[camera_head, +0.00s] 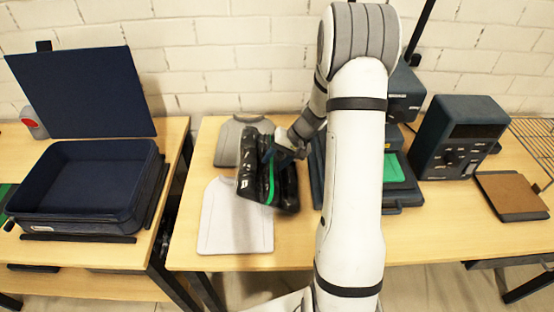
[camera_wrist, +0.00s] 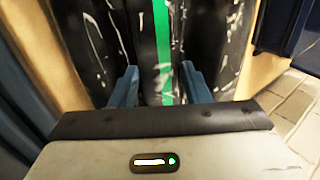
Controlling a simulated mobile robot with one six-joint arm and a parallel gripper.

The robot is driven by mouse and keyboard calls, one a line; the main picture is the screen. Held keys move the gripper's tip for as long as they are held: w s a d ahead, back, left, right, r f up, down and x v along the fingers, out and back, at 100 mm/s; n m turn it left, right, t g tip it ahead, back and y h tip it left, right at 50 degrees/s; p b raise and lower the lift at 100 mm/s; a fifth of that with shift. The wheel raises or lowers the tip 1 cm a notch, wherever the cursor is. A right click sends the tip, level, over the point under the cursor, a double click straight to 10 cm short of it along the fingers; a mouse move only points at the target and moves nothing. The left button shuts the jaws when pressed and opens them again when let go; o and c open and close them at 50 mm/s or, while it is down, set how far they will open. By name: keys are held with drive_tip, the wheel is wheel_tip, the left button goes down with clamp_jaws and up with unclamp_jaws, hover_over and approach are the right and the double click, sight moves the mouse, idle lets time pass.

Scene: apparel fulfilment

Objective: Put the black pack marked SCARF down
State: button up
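The black pack (camera_head: 253,178) is glossy, with a green stripe down it and a small white marking that I cannot read at this size. In the head view it is at the left part of the middle table, tilted, over two grey shirt-shaped pieces. My gripper (camera_head: 275,153) is at its upper side. In the wrist view the black pack (camera_wrist: 120,45) fills the space ahead, and the two blue fingers of my gripper (camera_wrist: 160,86) stand on either side of its striped middle part, closed on it. The pack's underside is hidden.
A light grey shirt-shaped piece (camera_head: 235,225) and a darker one (camera_head: 228,142) lie on the table (camera_head: 300,257). An open navy box (camera_head: 85,215) stands on the left table. Dark machines (camera_head: 458,135) and a brown-topped tray (camera_head: 512,196) are at the right. The table front is bare.

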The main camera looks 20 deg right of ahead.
drive_tip(key=o, duration=0.4)
drive_tip(key=shift+r, duration=0.15)
